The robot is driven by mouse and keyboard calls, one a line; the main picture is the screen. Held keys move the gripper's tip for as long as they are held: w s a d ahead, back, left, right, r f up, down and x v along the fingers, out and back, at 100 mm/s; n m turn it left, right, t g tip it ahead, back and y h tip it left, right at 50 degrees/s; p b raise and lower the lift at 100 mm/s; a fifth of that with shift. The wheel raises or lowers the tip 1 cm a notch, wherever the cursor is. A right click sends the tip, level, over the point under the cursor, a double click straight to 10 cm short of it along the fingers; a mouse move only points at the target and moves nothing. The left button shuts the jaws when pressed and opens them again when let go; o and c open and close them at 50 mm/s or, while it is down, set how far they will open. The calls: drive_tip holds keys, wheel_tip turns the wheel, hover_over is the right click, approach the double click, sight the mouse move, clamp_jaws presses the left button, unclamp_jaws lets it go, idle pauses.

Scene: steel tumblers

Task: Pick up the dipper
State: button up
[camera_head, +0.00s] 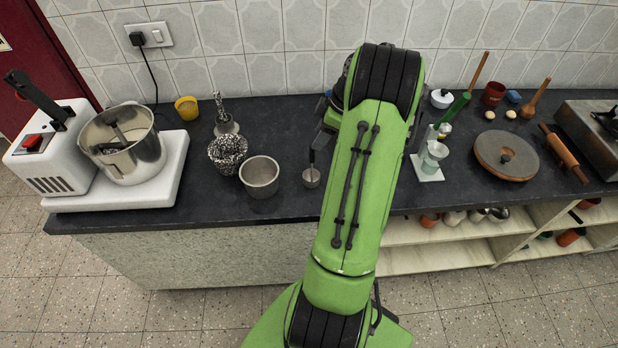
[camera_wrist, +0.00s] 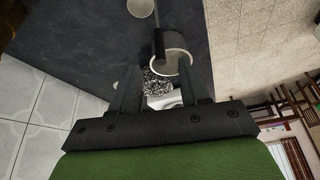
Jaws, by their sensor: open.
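The dipper (camera_head: 311,178) stands on the dark counter just left of my arm, a small metal cup with a thin upright handle whose upper part is dark. In the wrist view its cup (camera_wrist: 140,7) is at the top edge and its dark handle (camera_wrist: 158,42) points down toward the gap between my fingers. My gripper (camera_wrist: 160,85) is open, with a finger on each side of that gap and nothing held. I cannot tell whether the handle end is between the fingers or beyond them. In the head view my arm hides most of the gripper.
A steel tumbler (camera_head: 259,178) stands close left of the dipper, beside a speckled black-and-white bowl (camera_head: 228,152). A white grinder with a steel pot (camera_head: 124,146) is far left. A glass on a white coaster (camera_head: 428,170) and a round board (camera_head: 506,157) stand right of my arm.

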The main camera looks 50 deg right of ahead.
sight(312, 162)
drive_tip(key=x, duration=0.8)
clamp_jaws()
